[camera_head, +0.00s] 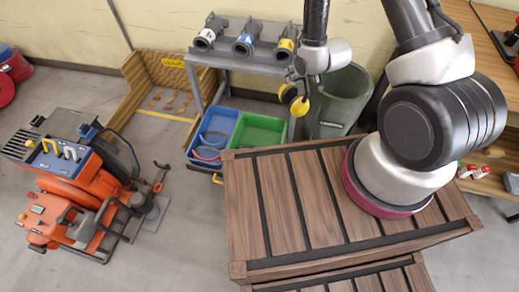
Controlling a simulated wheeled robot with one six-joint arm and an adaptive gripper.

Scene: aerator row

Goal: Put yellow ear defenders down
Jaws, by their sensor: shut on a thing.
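The yellow ear defenders (300,106) hang in the air near the top middle of the head view, with two yellow cups showing. My gripper (296,80) is just above them, small and dark below the white wrist joint, and is shut on them. The wrist hides part of the gripper, and the fingertips are hard to make out. Behind the ear defenders are a grey bench with labelled grey cylinders and a green bin; I cannot tell the exact gap to either.
A slatted wooden crate top (325,190) fills the lower right. Blue (214,130) and green (258,132) trays sit left of it. A dark green bin (343,95) stands behind. An orange machine (75,180) is at the left. Grey floor between machine and crate is open.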

